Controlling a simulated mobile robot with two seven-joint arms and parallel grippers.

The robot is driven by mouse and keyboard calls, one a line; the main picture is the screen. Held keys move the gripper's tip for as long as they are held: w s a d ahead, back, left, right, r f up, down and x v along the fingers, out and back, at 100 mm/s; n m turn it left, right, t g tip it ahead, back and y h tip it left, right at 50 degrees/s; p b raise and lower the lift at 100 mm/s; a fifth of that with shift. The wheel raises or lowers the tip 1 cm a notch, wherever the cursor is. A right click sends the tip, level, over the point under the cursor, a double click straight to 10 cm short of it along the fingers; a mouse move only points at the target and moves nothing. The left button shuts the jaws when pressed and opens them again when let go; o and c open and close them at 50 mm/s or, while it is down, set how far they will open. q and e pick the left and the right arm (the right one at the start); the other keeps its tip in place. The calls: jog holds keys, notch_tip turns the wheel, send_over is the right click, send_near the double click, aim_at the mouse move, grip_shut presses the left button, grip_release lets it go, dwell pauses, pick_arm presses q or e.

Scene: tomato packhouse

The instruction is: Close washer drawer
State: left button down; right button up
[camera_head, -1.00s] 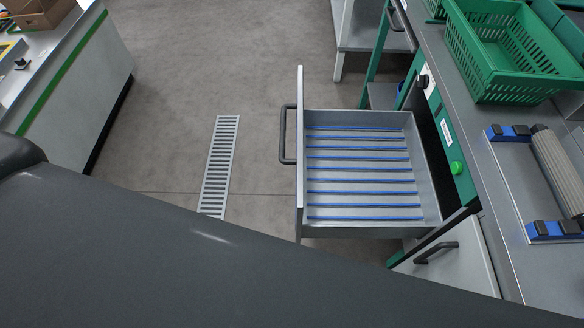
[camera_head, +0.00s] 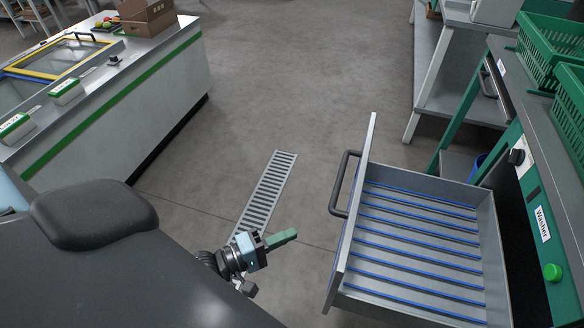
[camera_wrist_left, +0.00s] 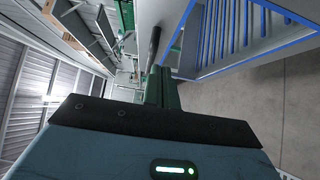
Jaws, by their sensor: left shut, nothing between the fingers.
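The washer drawer (camera_head: 420,246) is pulled out from the green machine panel (camera_head: 536,225) labelled "Washer". It is grey, with blue strips across its floor, and looks empty. Its dark handle (camera_head: 340,184) is on the front panel, facing left. My left gripper (camera_head: 284,238) is shut and empty, left of the drawer front and apart from it, with green fingers. In the left wrist view the drawer (camera_wrist_left: 232,32) is at the upper right, and the handle (camera_wrist_left: 154,44) appears just beyond the fingers (camera_wrist_left: 160,88). My right gripper is out of view.
A floor drain grate (camera_head: 266,190) lies left of the drawer. A counter (camera_head: 130,95) with a cardboard box (camera_head: 147,17) stands at the left. A green crate (camera_head: 552,45) sits on the right worktop. The floor between is clear.

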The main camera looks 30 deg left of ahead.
pick_arm(q)
jog(key=w+d+p, duration=0.1)
jog(key=w+d, duration=0.6)
jog(key=w, duration=0.1)
jog(key=shift+d, duration=0.35)
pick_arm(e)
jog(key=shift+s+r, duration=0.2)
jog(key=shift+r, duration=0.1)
